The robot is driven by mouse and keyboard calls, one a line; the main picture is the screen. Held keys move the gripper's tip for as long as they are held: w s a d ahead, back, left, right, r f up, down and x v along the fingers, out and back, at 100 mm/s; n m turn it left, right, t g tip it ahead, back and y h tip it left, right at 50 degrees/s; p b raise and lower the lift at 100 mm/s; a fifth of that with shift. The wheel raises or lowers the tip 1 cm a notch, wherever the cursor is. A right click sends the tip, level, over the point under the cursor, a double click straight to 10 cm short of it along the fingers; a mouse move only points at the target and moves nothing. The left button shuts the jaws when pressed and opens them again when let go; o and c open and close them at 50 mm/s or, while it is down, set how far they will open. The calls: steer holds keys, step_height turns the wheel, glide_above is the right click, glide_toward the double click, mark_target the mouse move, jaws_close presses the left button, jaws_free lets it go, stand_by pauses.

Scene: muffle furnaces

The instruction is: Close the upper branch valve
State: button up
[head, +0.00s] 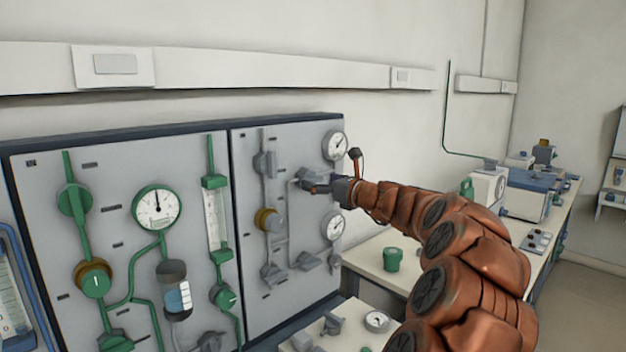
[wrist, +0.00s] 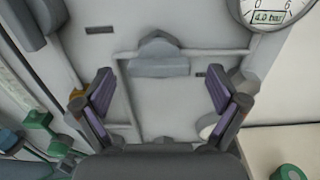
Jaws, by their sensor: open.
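A grey valve (wrist: 158,62) is on the right-hand panel, at the upper branch of the grey piping. In the wrist view its wide handle lies level across the picture, just beyond and between my fingertips. My gripper (wrist: 160,82) is open, with one finger on each side of the valve and nothing between them. In the head view my gripper (head: 322,186) reaches the panel from the right and partly covers this valve (head: 304,178). I cannot tell whether a finger touches it.
A round gauge (head: 335,145) sits above right of the valve; it reads 4.0 bar in the wrist view (wrist: 268,10). A second gauge (head: 333,226) and a lower grey valve (head: 308,261) are below. A brass-coloured regulator (head: 267,219) is left. A green jar (head: 392,259) stands on the bench.

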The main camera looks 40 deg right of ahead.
mark_target(315, 180)
steer(key=shift+w, duration=1.5)
steer(key=c, duration=1.1)
steer(key=shift+c, duration=0.3)
